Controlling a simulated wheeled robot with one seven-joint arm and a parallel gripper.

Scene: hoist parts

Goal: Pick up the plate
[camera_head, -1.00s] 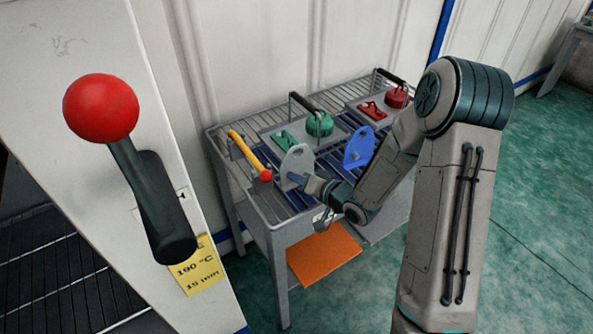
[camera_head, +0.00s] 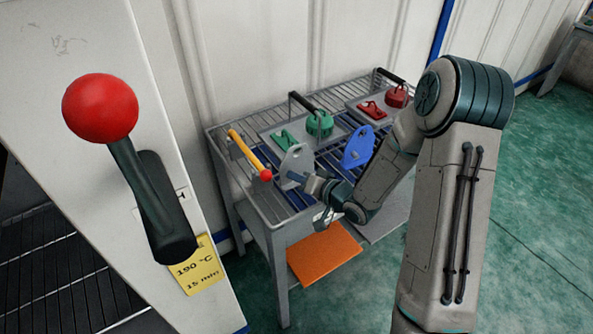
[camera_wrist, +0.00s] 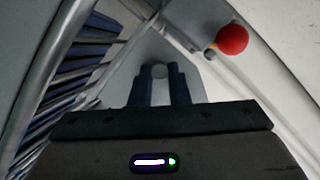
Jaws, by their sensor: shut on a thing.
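A grey plate (camera_head: 297,163) with a rounded top stands near the front left of the wire-topped table (camera_head: 250,190). My gripper (camera_head: 291,176) is shut on it from the front right. In the wrist view the two blue fingers (camera_wrist: 159,90) press together over the grey plate (camera_wrist: 155,52), with a round spot showing between their tips. A second plate, blue (camera_head: 358,147), stands further right on the table, apart from my gripper. Whether the grey plate's lower edge touches the table is hard to tell.
A yellow bar with a red ball end (camera_head: 250,155) lies close left of the grey plate. Trays with green parts (camera_head: 319,124) and red parts (camera_head: 396,97) sit behind. An orange sheet (camera_head: 323,253) lies below. A red-knobbed lever (camera_head: 100,108) stands at left.

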